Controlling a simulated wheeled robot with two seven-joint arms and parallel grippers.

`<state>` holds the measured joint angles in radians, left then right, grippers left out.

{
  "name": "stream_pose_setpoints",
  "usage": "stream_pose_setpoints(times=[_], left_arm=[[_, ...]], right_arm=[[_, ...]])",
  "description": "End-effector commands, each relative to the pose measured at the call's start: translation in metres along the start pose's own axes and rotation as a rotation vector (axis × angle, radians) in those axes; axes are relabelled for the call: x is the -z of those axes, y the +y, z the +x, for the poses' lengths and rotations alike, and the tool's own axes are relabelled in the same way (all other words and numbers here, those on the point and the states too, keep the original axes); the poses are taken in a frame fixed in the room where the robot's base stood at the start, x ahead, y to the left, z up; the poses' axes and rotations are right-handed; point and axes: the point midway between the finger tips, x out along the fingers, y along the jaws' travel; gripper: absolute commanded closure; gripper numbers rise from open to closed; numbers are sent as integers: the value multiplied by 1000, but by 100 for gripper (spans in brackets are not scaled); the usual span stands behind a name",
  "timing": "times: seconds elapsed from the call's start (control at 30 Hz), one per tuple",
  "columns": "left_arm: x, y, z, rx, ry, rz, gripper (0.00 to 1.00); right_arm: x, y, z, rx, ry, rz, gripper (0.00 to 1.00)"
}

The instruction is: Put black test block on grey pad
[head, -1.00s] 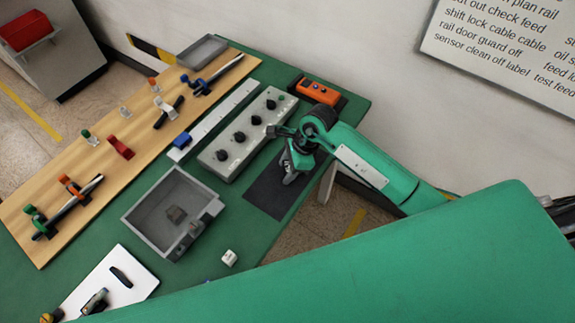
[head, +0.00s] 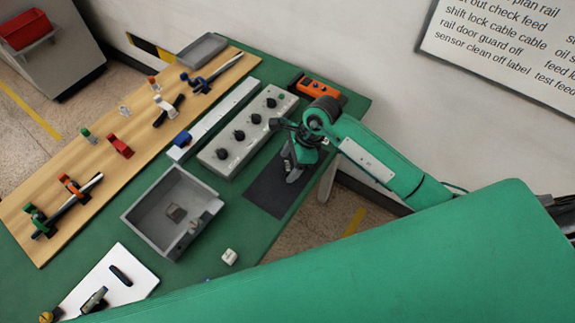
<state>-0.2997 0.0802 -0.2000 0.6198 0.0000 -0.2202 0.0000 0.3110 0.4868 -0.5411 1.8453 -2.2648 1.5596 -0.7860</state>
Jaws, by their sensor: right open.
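The grey pad (head: 264,193) is a dark flat rectangle on the green bench, right of the grey bin. My right gripper (head: 292,177) is over the pad, pointing down, open, with its fingers near the pad's surface. I cannot make out anything between the fingers; the gripper covers part of the pad. My left gripper is not in view.
A grey panel with black knobs (head: 228,152) stands just left of the pad. An orange box (head: 318,89) is behind my gripper. A small white block (head: 229,257) sits near the bench's front edge. A wooden board (head: 140,135) with clamps lies at left.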

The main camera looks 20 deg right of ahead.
Motion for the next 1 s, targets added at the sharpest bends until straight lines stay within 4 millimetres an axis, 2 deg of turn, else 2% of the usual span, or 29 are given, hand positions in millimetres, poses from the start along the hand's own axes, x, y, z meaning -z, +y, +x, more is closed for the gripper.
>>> stream_pose_setpoints(times=[0.3, 0.5, 0.67, 1.0], left_arm=[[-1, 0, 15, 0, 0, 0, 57], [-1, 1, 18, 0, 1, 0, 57], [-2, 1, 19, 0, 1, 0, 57], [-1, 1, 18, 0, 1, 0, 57]], right_arm=[[1, 0, -68, 4, 2, -3, 33], [0, 0, -95, 2, 1, -1, 33], [0, 0, -101, 0, 0, -1, 33], [0, 0, -101, 0, 0, -1, 33]])
